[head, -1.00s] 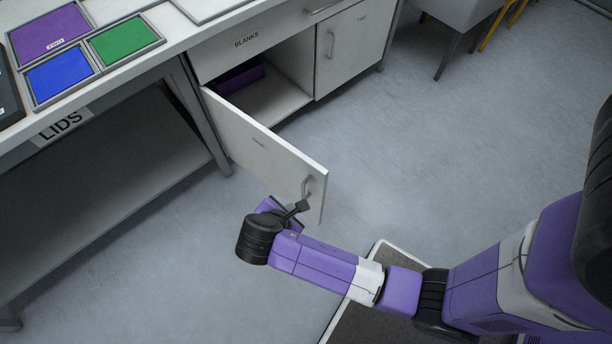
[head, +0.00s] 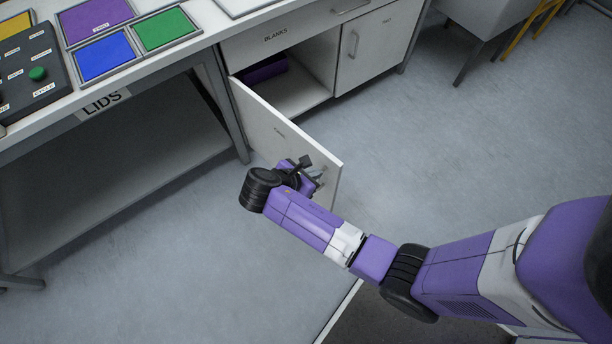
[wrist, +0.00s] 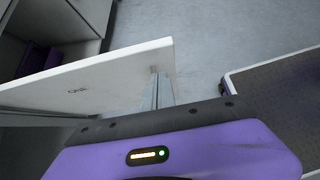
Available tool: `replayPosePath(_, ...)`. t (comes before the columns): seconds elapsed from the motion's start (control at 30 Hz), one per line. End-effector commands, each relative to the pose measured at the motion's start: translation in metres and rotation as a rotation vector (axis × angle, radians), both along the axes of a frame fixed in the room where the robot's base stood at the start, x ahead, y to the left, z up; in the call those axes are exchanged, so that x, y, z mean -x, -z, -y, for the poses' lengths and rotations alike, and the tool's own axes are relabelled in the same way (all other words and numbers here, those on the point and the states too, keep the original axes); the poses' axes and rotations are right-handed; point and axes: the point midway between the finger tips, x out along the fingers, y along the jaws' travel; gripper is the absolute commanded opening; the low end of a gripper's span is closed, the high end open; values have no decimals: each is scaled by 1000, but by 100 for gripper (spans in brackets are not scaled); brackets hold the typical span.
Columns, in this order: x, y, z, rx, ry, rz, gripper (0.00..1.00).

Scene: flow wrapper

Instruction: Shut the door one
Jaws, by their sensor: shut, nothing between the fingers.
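Door one (head: 270,125) is a white panel standing wide open on the cabinet under the bench, and its label "ONE" is readable on the panel in the wrist view (wrist: 100,80). Its metal handle (head: 319,176) is near the free edge, partly hidden by my arm in the head view. My gripper (head: 304,162) is at the door's free end, close to the handle. In the wrist view grey metal bars stand against the door near its free edge; I cannot tell clearly which are my fingers and which the handle. My gripper is shut and holds nothing.
The open compartment holds a purple item (head: 264,69). Door two (head: 365,45) beside it is shut. A bench leg (head: 228,110) stands left of the open door. The lower shelf (head: 110,185) is under the bench. The floor right of the door is clear.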

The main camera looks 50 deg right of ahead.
Motion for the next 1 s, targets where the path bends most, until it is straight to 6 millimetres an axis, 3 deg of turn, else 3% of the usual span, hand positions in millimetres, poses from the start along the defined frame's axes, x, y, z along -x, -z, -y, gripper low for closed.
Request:
replayPosePath(0.03, 2, 8, 7, 0, 2, -2, 0)
replayPosePath(0.3, 5, 4, 38, -1, 1, 0, 0)
replayPosePath(0.83, 6, 4, 45, -1, -1, 0, 0)
replayPosePath(1.0, 9, 2, 59, -2, -27, 0, 0)
